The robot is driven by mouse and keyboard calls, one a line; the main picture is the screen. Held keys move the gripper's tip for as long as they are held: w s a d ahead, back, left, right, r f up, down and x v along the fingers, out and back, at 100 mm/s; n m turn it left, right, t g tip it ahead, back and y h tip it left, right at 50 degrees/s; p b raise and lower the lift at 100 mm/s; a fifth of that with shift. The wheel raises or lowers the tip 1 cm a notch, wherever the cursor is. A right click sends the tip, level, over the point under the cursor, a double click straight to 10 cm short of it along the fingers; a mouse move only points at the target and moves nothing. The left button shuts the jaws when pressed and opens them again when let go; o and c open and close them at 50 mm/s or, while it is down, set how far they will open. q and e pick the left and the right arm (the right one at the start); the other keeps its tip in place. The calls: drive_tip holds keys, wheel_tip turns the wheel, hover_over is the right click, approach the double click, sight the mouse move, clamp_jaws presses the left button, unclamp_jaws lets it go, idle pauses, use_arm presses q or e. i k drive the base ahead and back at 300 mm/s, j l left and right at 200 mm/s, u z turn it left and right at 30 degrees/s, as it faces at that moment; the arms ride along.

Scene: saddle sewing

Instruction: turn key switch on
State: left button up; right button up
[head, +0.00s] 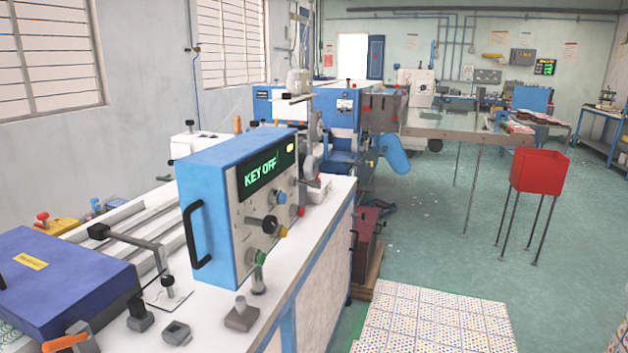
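A blue control box (215,190) with a grey front panel stands on the white workbench. Its green display (262,172) reads "KEY OFF". The panel carries several knobs and buttons. A black knob (268,224) sticks out near the panel's middle and may be the key switch, but I cannot tell for sure. A green knob (260,257) sits low on the panel. Neither of my grippers shows in the head view.
A black handle (196,234) stands out from the box's left side. A dark blue case (65,285) lies at left on the bench. Small metal parts (241,315) stand at the front edge. A red bin (538,171) on legs stands at right; the floor around it is open.

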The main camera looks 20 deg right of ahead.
sight(293, 182)
drive_tip(key=i+l+u, duration=0.45)
drive_tip(key=l, duration=0.75)
drive_tip(key=i+l+u, duration=0.45)
drive_tip(key=l, duration=0.85)
drive_tip(key=l+u, duration=0.45)
drive_tip(key=l, duration=0.85)
drive_tip(key=k+l+u, duration=0.2)
drive_tip(key=l+u, duration=0.25)
drive_tip(key=l, duration=0.95)
